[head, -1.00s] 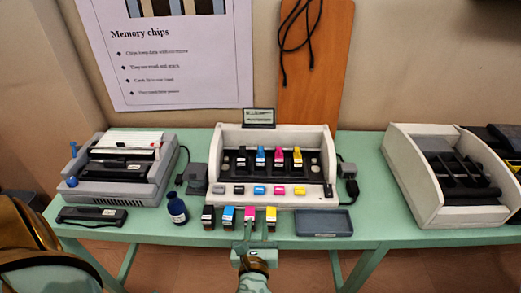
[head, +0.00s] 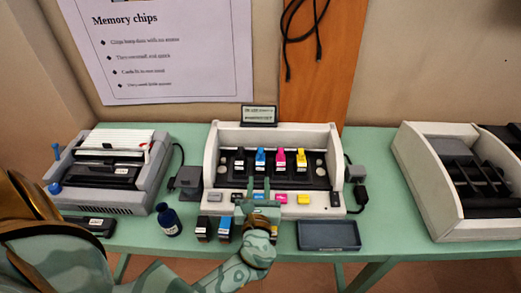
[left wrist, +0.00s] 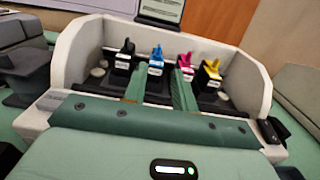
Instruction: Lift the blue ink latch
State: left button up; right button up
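The blue ink latch (head: 260,157) stands second from the left in the row of colored latches inside the white printer carriage (head: 216,150). It also shows in the left wrist view (left wrist: 157,54), upright on its cartridge. My left gripper (head: 258,184) is over the front of the carriage, fingers pointing at the blue latch. In the left wrist view the two green fingers (left wrist: 161,76) are apart and empty, with the blue latch between and just beyond their tips. Whether they touch it I cannot tell. My right gripper is not in view.
Black (left wrist: 126,50), magenta (left wrist: 185,62) and yellow (left wrist: 212,70) latches stand close beside the blue one. Loose cartridges (head: 203,229), an ink bottle (head: 168,220) and a grey tray (head: 329,235) lie in front. A grey printer (head: 110,175) and a white-sided unit (head: 415,190) flank the carriage.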

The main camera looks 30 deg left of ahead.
aim_at(260, 154)
pick_arm(q)
jog(key=b+x, duration=0.1)
jog(key=x, duration=1.2)
jog(key=shift+w+f, duration=0.1)
jog(key=shift+w, duration=0.05)
grip_shut()
